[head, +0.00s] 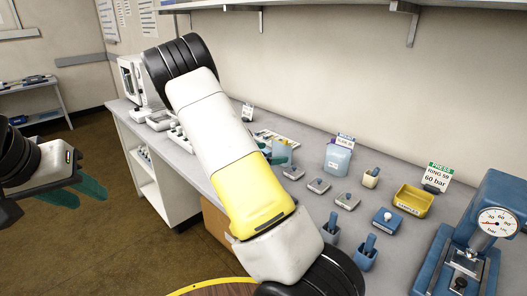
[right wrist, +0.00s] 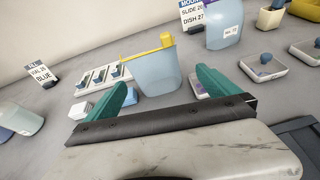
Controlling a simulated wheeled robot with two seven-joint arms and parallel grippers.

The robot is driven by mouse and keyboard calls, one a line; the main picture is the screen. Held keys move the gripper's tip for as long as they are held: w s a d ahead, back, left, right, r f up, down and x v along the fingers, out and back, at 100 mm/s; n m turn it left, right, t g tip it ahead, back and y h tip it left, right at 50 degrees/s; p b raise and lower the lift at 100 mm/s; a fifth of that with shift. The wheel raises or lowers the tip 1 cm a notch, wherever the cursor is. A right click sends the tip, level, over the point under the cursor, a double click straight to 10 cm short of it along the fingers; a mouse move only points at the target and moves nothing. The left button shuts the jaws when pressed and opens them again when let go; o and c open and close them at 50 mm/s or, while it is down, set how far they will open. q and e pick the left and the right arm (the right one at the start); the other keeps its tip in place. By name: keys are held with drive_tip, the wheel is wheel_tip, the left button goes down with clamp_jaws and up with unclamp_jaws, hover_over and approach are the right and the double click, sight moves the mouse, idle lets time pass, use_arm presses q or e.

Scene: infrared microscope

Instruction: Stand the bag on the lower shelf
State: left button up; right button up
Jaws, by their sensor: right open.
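A light-blue, bag-like item with a yellow piece at its top (right wrist: 152,72) stands on the counter in the right wrist view. It is partly hidden behind my arm in the head view (head: 282,152). My right gripper (right wrist: 165,92) is open, its teal fingers apart, with the bag beyond and between them; I cannot tell whether they touch it. My left gripper (head: 78,191) is open and empty over the floor at the left. A white shelf unit (head: 146,168) with open shelves stands under the counter's far left end.
A second light-blue container (head: 337,158) stands by a sign, near several small trays. A yellow bin (head: 412,200) and blue press (head: 480,240) are at the right. A slide tray (right wrist: 103,78) lies left of the bag. The floor before the shelf unit is clear.

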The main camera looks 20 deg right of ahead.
sight(278, 144)
drive_tip(key=shift+w+a+f+n, duration=0.15)
drive_tip(key=shift+w+n, duration=0.25)
drive_tip(key=shift+n, duration=0.1)
drive_tip(key=shift+w+f+t, duration=0.1)
drive_tip(key=shift+w+t, duration=0.05)
drive_tip(key=shift+t, duration=0.25)
drive_tip(key=x, duration=0.7)
drive_tip(key=shift+d+f, duration=0.1)
drive_tip(key=shift+d, duration=0.3)
drive_tip(key=c, duration=1.3)
drive_tip(key=shift+r, duration=0.65)
wheel_tip(278, 144, up, 2)
drive_tip(key=shift+r, duration=0.15)
drive_tip(key=s+a, duration=0.3)
drive_tip(key=a, duration=0.1)
drive_tip(key=s+a+r, duration=0.1)
drive_tip(key=s+a, duration=0.6)
drive_tip(key=a, duration=0.1)
drive_tip(key=shift+s+a+r, duration=0.2)
drive_tip(key=shift+a+r, duration=0.05)
